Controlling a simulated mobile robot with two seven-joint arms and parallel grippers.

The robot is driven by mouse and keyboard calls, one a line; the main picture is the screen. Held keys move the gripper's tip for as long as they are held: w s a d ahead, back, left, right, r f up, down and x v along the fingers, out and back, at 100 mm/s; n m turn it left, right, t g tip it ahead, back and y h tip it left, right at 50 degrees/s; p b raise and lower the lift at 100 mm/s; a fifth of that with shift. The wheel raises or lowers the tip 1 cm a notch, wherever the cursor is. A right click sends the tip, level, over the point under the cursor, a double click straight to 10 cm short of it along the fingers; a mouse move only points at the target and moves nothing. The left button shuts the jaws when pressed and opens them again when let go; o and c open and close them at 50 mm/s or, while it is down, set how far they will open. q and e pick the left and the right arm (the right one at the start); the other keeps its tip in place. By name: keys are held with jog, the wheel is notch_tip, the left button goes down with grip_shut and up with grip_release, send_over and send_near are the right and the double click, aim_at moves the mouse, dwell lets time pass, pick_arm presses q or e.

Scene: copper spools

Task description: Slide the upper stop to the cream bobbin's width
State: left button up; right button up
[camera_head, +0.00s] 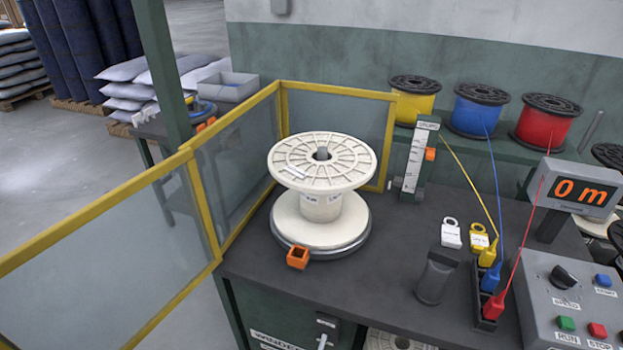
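The cream bobbin (320,205) stands upright on a dark round base (322,249) on the bench, its slotted top flange facing up. Behind it to the right stands a post with a white marked scale (413,163). A small orange block (430,154) sits on the right side of this post, towards its upper half; it looks like the stop. The scale's figures are too small to read. A second orange piece (298,257), square and hollow, sits at the front of the round base. Neither of my grippers is in view.
Yellow-framed clear panels (235,170) fence the bench's left and back. Yellow (414,104), blue (478,112) and red (546,124) spools stand behind, their wires running forward to plugs.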

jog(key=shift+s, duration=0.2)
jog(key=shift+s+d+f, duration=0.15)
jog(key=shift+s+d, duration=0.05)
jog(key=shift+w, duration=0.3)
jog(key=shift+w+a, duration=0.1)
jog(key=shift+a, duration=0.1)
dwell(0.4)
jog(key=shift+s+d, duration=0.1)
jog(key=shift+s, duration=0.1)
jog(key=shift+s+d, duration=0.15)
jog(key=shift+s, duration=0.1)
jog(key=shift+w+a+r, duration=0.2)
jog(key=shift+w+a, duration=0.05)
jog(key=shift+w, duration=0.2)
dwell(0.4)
